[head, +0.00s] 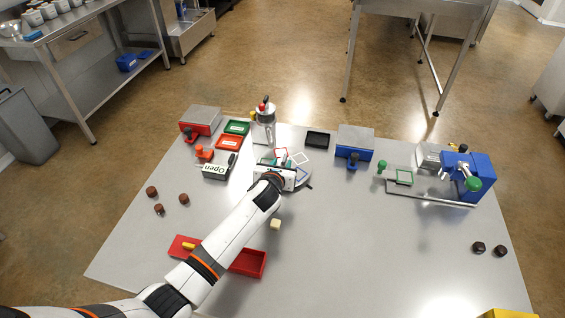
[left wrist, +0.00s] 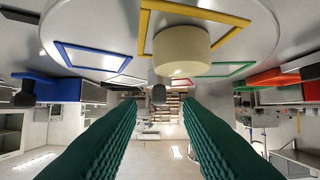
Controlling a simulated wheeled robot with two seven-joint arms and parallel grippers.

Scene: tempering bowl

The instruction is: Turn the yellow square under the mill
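In the left wrist view, the yellow square outline (left wrist: 195,12) lies on a pale round disc (left wrist: 95,30), with a cream cylinder (left wrist: 181,48) standing at it. My left gripper (left wrist: 160,100) is open; its dark green fingers are apart, with the cylinder just beyond the tips and nothing clearly held. In the head view, my left gripper (head: 287,174) is over the near side of the disc and hides much of it, so I cannot make out the yellow square there. A tall metal device with a red top (head: 265,122), possibly the mill, stands behind the disc. My right gripper is not in view.
A blue square (left wrist: 92,60) and a green square (left wrist: 225,70) are also on the disc. An "Open" sign (head: 216,171) stands left of it. A red tray (head: 248,263) lies below my arm. A blue machine (head: 480,168) stands right. The front right table is mostly clear.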

